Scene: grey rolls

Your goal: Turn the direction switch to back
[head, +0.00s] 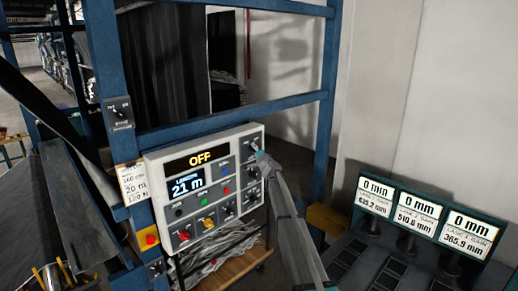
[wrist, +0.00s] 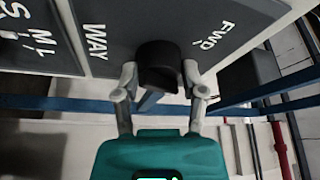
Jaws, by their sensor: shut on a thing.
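The direction switch is a black knob (wrist: 157,54) on a dark plate (wrist: 115,40) marked WAY and FWD in the wrist view. My gripper (wrist: 158,78) has one grey finger on each side of the knob and is shut on it. The back mark and the knob's pointer are not visible. In the head view my gripper (head: 259,157) reaches the upper right of the white control panel (head: 205,156) and mostly covers the switch.
The panel's display (head: 200,159) reads OFF, and a length screen (head: 187,186) reads 21 m. Several coloured buttons and other switches sit close by. A red stop button (head: 151,239) is at the lower left. Blue frame posts (head: 326,110) stand near my arm. Three gauge screens (head: 422,213) stand at right.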

